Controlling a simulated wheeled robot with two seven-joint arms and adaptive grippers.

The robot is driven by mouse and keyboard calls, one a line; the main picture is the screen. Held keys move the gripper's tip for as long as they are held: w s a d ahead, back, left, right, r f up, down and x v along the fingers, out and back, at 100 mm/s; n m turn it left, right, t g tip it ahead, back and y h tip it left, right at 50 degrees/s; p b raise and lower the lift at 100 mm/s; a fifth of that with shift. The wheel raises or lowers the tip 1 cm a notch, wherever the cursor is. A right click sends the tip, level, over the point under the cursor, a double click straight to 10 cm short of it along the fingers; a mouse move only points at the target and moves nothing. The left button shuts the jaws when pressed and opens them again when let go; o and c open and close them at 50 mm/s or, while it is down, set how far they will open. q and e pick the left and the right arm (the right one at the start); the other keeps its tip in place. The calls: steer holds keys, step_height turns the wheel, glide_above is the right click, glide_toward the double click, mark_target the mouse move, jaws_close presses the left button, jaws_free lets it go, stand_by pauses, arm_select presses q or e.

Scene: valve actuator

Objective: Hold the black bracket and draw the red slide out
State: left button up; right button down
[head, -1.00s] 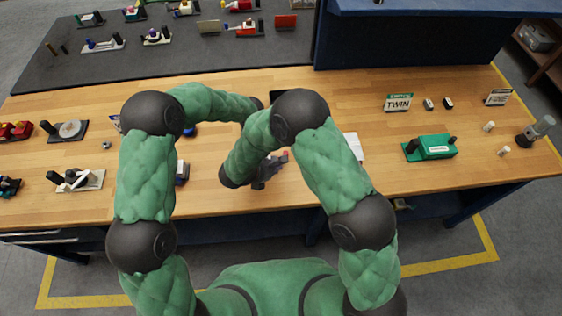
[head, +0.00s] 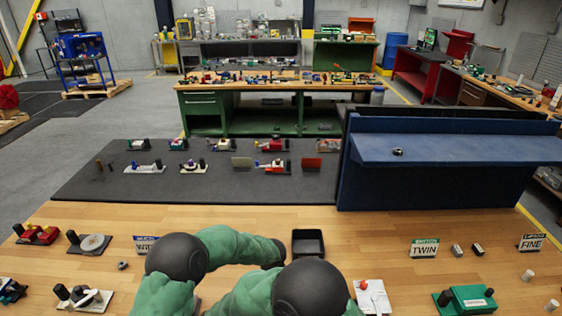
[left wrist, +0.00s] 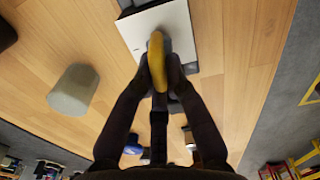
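In the left wrist view my left gripper (left wrist: 162,72) has its two dark fingertips against both sides of a yellow upright piece (left wrist: 156,50). This piece stands over a white plate (left wrist: 178,22) with dark parts at its edge. I cannot make out the black bracket, which may be among those dark parts.
A grey block (left wrist: 74,90) stands on the wood left of my left gripper. In the head view a black tray (head: 307,241) lies behind my arms. A green unit (head: 469,298) and a TWIN sign (head: 424,247) are to the right. Wood between them is clear.

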arm_select(q)
steer(key=o, duration=0.4)
steer(key=shift+s+a+f, duration=0.1)
steer(key=shift+f, duration=0.05)
